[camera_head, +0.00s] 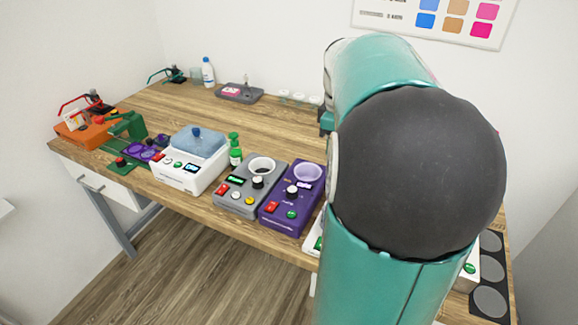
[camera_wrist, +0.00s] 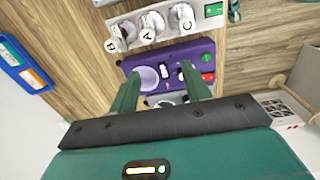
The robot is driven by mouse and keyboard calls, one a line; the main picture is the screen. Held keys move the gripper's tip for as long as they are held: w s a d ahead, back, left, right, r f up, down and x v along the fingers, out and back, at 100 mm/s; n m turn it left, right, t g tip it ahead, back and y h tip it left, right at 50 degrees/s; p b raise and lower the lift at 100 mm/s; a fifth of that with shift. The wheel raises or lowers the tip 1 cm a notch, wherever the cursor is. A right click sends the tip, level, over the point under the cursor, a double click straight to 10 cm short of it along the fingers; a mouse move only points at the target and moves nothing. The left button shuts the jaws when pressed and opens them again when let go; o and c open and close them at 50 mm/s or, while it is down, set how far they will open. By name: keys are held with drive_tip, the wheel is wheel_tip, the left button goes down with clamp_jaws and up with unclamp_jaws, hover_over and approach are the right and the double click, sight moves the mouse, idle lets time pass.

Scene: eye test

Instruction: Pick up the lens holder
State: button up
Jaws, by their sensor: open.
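I cannot make out a lens holder for certain in either view. In the wrist view, my gripper (camera_wrist: 159,74) has its two green fingers apart, with nothing held between them. The fingers reach over a purple device (camera_wrist: 200,52) with a pale round cup (camera_wrist: 147,79) that shows between them. Small silver and dark parts lie lower between the fingers, partly hidden by the gripper body. In the head view, my teal arm and its dark joint cover the right side, and my gripper is hidden. The purple device (camera_head: 270,212) stands left of the arm there.
In the wrist view, a white unit (camera_wrist: 209,22) holds clear containers marked with letters, beside the purple device. A blue tray (camera_wrist: 12,55) lies left. In the head view, a grey device (camera_head: 243,203), a white device (camera_head: 180,180) and an orange box (camera_head: 83,132) line the wooden table's front edge.

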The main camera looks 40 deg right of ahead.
drive_tip(key=d+f, duration=0.1)
drive_tip(key=f, duration=0.1)
drive_tip(key=s+d+f, duration=0.1)
drive_tip(key=f, duration=0.2)
drive_tip(key=d+f, duration=0.1)
drive_tip(key=f, duration=0.2)
drive_tip(key=shift+s+f, duration=0.2)
wheel_tip(320, 180, down, 6)
drive_tip(key=shift+s+r, duration=0.1)
drive_tip(key=shift+s, duration=0.05)
clamp_jaws()
